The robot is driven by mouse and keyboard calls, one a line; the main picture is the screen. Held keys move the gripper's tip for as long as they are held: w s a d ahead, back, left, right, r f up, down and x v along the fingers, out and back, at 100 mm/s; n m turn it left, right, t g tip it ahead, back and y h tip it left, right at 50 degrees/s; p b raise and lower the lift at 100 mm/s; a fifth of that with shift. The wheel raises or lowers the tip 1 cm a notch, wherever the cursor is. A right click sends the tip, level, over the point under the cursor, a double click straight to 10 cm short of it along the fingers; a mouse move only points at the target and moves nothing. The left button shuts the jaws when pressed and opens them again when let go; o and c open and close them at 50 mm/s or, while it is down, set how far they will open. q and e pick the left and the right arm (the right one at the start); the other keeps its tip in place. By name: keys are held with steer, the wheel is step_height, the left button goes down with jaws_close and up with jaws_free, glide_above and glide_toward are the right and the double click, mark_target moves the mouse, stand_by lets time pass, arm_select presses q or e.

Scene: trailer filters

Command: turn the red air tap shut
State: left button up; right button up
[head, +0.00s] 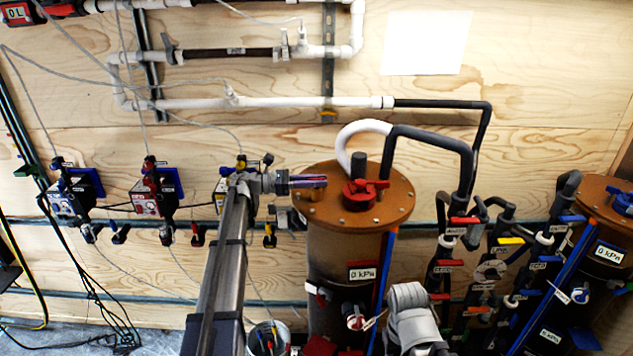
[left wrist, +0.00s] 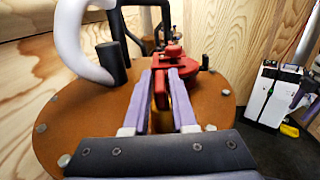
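The red air tap (head: 362,192) sits on the brown round lid (head: 318,207) of the left-hand filter drum. It also shows in the left wrist view (left wrist: 174,52), just beyond my fingertips. My left gripper (head: 326,181) reaches in from the left above the lid, its fingertips close to the left end of the tap's handle. In the left wrist view its two fingers (left wrist: 161,80) stand a small gap apart, with something red and yellow showing between them. I cannot tell if they touch the handle.
A white hose (head: 352,140) and a black pipe (head: 435,140) rise from the lid behind the tap. A second filter drum (head: 590,200) and several coloured valves stand to the right. Small blue and red devices (head: 155,190) hang on the wooden wall at left.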

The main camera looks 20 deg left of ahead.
arm_select(q)
steer(key=shift+o, duration=1.4)
steer(key=v, duration=0.8)
